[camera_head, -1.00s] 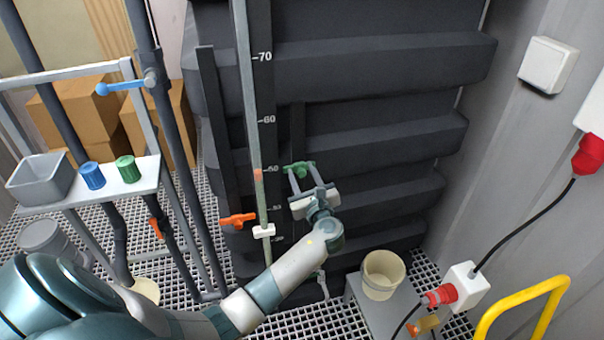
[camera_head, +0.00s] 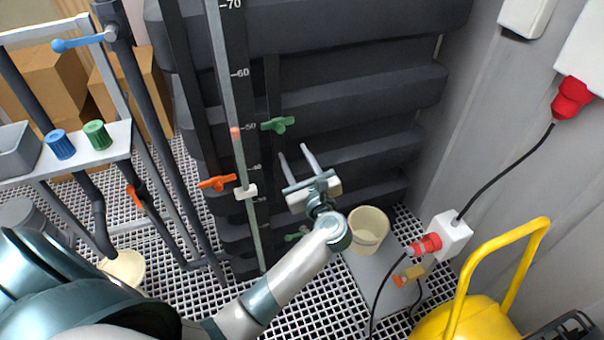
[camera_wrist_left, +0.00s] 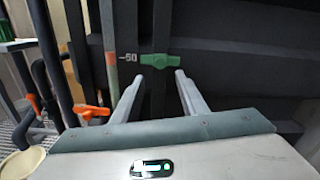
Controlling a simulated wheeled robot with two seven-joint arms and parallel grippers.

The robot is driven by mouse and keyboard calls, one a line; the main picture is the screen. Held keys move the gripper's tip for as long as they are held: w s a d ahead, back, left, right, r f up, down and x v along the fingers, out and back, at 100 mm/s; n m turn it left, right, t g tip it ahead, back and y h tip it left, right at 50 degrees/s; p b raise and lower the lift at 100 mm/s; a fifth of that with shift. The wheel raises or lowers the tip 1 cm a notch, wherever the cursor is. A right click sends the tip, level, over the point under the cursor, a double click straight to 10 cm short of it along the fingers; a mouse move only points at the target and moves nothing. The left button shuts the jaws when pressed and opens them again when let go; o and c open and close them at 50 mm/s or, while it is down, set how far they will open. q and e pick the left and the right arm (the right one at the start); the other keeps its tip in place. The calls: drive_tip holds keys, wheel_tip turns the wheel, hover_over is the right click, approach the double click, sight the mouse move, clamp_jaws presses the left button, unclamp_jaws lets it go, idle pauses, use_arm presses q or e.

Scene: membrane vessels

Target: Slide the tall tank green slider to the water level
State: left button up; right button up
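The green slider (camera_head: 278,124) sits on a dark vertical rail on the tall dark tank, about level with the 50 mark. In the left wrist view the green slider (camera_wrist_left: 158,61) is ahead of the fingers. The sight tube (camera_head: 220,65) left of the scale holds a small orange-red marker (camera_head: 235,131) near 50, which I take for the water level. My left gripper (camera_head: 293,150) is open and empty, its two fingers apart, just below and in front of the slider. It also shows in the left wrist view (camera_wrist_left: 160,75). My right gripper is out of view.
An orange handle (camera_head: 217,183) and a white clip (camera_head: 245,192) are left of my gripper. A beige bucket (camera_head: 368,228), a red plug (camera_head: 426,244) and a yellow handle (camera_head: 500,270) are to the right. Pipes and a shelf stand at the left.

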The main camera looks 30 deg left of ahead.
use_arm(q)
drive_tip(key=b+v, duration=0.1)
drive_tip(key=v, duration=0.3)
drive_tip(key=shift+s+d, duration=0.25)
drive_tip(key=shift+d, duration=0.05)
